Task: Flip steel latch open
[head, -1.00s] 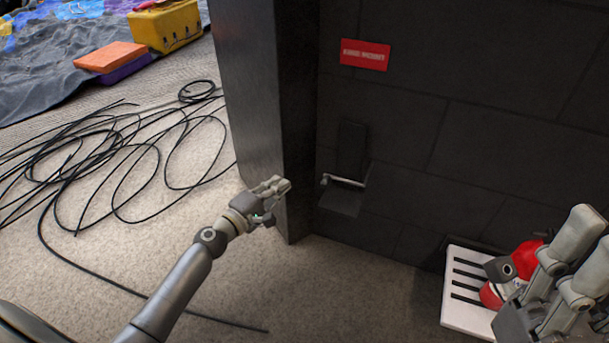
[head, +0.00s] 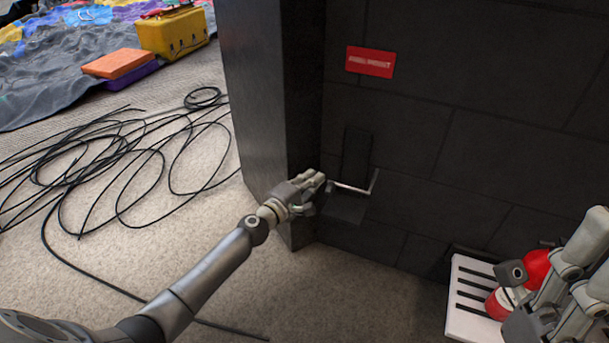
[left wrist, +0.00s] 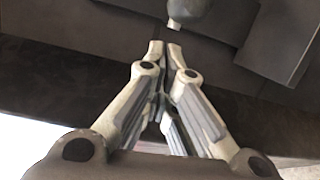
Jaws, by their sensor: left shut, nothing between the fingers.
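The steel latch (head: 354,189) is a thin bright bar on a dark bracket on the black panel, low and just right of the panel's corner post. Its left end is beside the fingertips of my left gripper (head: 322,180). My left gripper is shut and empty; whether it touches the bar I cannot tell. In the left wrist view its fingertips (left wrist: 165,48) are together, and a blurred grey rounded piece (left wrist: 188,10) shows just beyond them. My right gripper (head: 535,275) is at the lower right, in front of a red object (head: 536,266); its grip is unclear.
A red label (head: 370,62) is on the panel above the latch. A white slotted plate (head: 464,318) lies at the lower right. Black cable loops (head: 110,170) cover the carpet at left. A yellow box (head: 174,33) and an orange block (head: 117,63) are behind.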

